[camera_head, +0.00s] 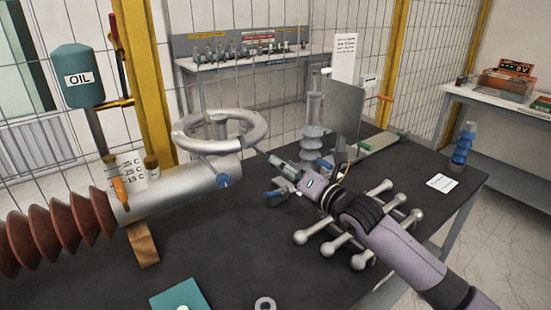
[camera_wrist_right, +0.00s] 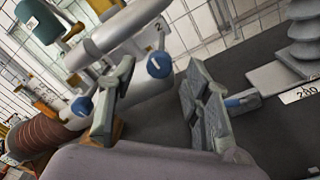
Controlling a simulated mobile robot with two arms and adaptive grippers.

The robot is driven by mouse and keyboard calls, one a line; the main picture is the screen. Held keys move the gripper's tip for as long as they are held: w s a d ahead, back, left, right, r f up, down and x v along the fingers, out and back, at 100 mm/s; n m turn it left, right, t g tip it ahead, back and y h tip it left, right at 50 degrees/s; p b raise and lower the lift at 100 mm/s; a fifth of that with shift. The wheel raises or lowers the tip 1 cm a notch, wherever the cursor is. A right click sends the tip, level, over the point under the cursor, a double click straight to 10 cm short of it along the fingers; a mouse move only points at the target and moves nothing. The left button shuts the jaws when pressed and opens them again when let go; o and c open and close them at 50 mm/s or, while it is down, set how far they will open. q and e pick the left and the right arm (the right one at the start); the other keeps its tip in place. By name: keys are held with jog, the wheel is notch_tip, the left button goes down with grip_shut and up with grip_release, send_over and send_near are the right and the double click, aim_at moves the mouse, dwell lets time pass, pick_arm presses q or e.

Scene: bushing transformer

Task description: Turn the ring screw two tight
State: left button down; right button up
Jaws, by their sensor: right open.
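In the right wrist view two blue screw heads show: one (camera_wrist_right: 82,106) at the left, and one (camera_wrist_right: 158,64) below a mark that looks like "2" on the ring. My right gripper (camera_head: 280,168) is open and empty, to the right of the screw and apart from it. In the wrist view its two fingers (camera_wrist_right: 155,82) frame the screw under the "2". My left gripper is not in view.
A blue-handled part (camera_head: 274,194) lies on the dark table (camera_head: 240,245) close under my right gripper. A ribbed grey insulator (camera_head: 311,135) and a grey plate (camera_head: 343,108) stand behind it. Several ball-ended metal rods (camera_head: 340,244) lie under my right arm. The table's front middle is mostly clear.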

aim_at(260, 151)
jog(key=shift+x, duration=1.8)
grip_shut()
